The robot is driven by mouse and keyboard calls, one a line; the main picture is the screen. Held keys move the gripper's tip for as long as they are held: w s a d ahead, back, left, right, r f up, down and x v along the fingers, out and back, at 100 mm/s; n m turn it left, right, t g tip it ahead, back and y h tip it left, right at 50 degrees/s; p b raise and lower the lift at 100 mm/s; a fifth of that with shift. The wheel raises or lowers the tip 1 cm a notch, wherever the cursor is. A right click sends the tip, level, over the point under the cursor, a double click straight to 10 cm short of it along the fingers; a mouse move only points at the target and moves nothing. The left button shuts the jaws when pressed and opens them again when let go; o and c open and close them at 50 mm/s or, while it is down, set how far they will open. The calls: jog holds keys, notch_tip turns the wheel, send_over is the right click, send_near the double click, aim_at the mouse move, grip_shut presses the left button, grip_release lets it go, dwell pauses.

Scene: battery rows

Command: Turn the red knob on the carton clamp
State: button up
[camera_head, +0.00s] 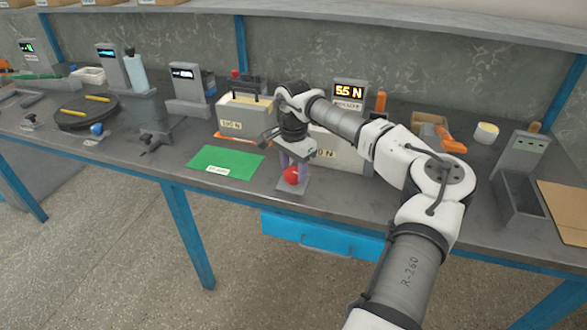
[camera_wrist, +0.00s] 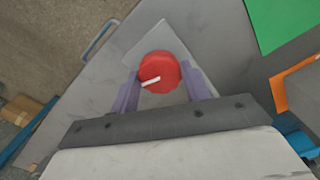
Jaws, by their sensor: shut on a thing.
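The red knob (camera_head: 291,175) stands on a small grey base plate (camera_head: 292,187) near the front edge of the bench. In the wrist view the knob (camera_wrist: 160,73) is round, with a white mark line on its lower left part. My gripper (camera_head: 288,167) comes down on it from above. Its two purple fingers, which also show in the wrist view (camera_wrist: 163,82), are shut on the knob from both sides. The carton of the clamp (camera_head: 340,152) stands behind, partly hidden by my arm, below a display (camera_head: 348,92) reading 5.5 N.
A green sheet (camera_head: 225,161) lies left of the knob, with a second carton (camera_head: 243,115) behind it. An orange-handled tool (camera_head: 450,143) and a grey open bin (camera_head: 520,198) are to the right. A blue drawer (camera_head: 322,237) hangs under the bench edge.

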aim_at(294, 172)
jog(key=m, duration=0.5)
jog(key=shift+b, duration=0.35)
jog(key=shift+m, duration=2.3)
jog(key=o, duration=1)
notch_tip(294, 172, up, 14)
jog(key=shift+f+b, duration=0.1)
jog(key=shift+b, duration=0.8)
